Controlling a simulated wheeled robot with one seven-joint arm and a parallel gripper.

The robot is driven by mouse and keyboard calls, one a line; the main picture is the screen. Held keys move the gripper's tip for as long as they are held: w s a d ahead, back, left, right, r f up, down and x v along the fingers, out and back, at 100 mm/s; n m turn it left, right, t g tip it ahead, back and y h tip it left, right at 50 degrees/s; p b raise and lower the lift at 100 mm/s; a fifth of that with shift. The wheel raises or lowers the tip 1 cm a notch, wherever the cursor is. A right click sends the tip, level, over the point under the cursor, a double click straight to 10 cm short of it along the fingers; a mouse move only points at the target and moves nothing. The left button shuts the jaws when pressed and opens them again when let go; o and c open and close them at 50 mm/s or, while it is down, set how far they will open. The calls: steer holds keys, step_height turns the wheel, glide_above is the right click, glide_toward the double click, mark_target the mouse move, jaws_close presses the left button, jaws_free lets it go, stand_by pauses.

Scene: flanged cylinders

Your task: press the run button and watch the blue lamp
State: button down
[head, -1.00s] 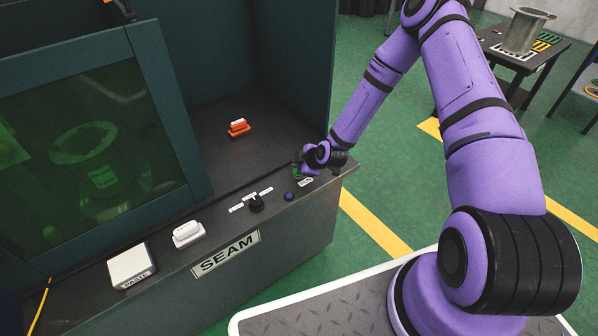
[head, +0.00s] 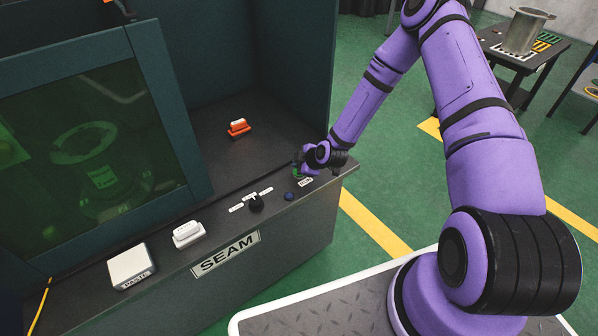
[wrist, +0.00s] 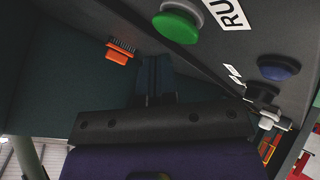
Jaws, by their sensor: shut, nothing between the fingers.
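The green run button (wrist: 178,25) sits on the dark console next to a white label reading "RU", the rest cut off, in the wrist view. In the head view the button (head: 297,175) is partly hidden by my gripper (head: 303,161). My gripper's fingers (wrist: 153,68) are shut and empty, close to the button; I cannot tell whether they touch it. The blue lamp (wrist: 278,67) is a dark blue dome in a grey ring and looks unlit. In the head view the lamp (head: 289,196) lies just in front of the button.
A black knob (head: 256,203) with small white labels is left of the lamp. A white block (head: 188,234) and a white pad (head: 131,265) sit farther left. An orange-based brush (head: 238,127) lies inside the cabinet. A tinted door (head: 166,110) stands at left.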

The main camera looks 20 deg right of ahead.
steer(key=shift+f, duration=0.2)
stand_by(0.6)
steer(key=shift+f, duration=0.2)
steer(key=shift+f, duration=0.5)
stand_by(0.9)
steer(key=shift+r, duration=0.9)
steer(key=shift+r, duration=2.55)
stand_by(2.2)
